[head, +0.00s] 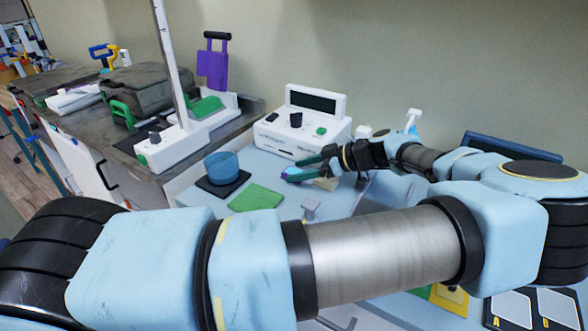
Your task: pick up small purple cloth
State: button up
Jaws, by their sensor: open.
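My gripper (288,171) reaches left over the pale blue worktop, in front of the white device. Its two fingers are apart, one above the other in the picture. I cannot make out a purple cloth for certain. A small bluish-purple patch shows at the lower fingertip, too small to tell whether it is cloth or part of the finger. The surface right under the fingers is partly hidden by my gripper and arm.
A beige item (326,184) lies beside the gripper. A white stand with a post (174,143) is farther left.

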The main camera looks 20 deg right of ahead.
jog(key=shift+w+a+f, duration=0.1)
jog(key=shift+a+f, duration=0.1)
jog(key=shift+a, duration=0.05)
jog(key=shift+c, duration=0.4)
jog(key=shift+a+f, duration=0.15)
jog(key=shift+a, duration=0.1)
grip_shut()
